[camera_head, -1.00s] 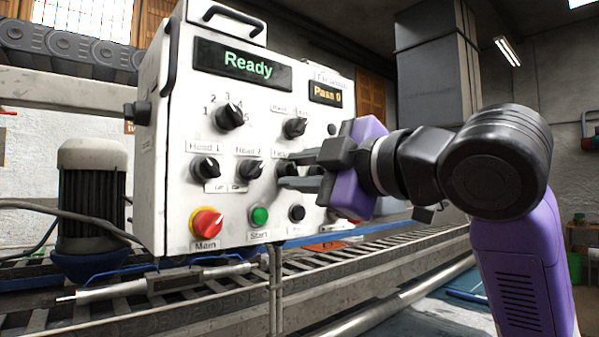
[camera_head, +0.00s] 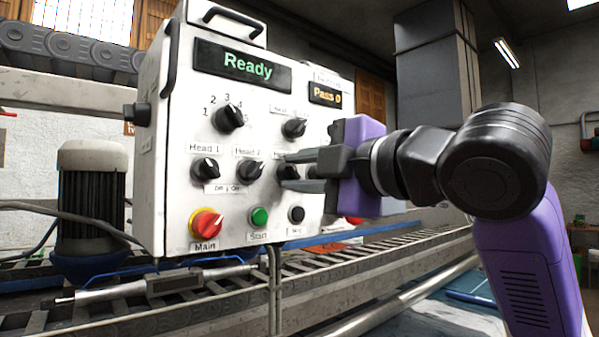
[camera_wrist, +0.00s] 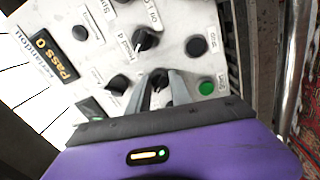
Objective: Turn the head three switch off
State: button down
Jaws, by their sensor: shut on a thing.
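The third black knob in the head row, the head three switch (camera_head: 287,171), is on the white control panel (camera_head: 175,215), right of the Head 1 knob (camera_head: 205,170) and Head 2 knob (camera_head: 249,171). My gripper (camera_head: 291,171) reaches in from the right with its grey fingers at this knob, shut on it. The wrist view also shows my gripper (camera_wrist: 158,82) with the switch (camera_wrist: 161,76) between the fingertips. The fingers hide much of the knob and its label, so I cannot tell which way it points.
Below the head row are a red Main knob (camera_head: 206,223), a green Start button (camera_head: 259,217) and a black button (camera_head: 297,214). Selector knobs (camera_head: 229,118) sit above. Displays read Ready (camera_head: 246,66) and Pass 0 (camera_head: 327,95). Another knob (camera_wrist: 145,39) is close in the wrist view.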

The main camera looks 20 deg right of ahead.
jog(key=c, duration=1.2)
grip_release()
jog(key=shift+o, duration=0.2)
jog(key=shift+s, duration=0.1)
jog(key=b+v, duration=0.1)
jog(key=v, duration=0.6)
jog(key=shift+s, duration=0.3)
jog(key=shift+d, duration=0.1)
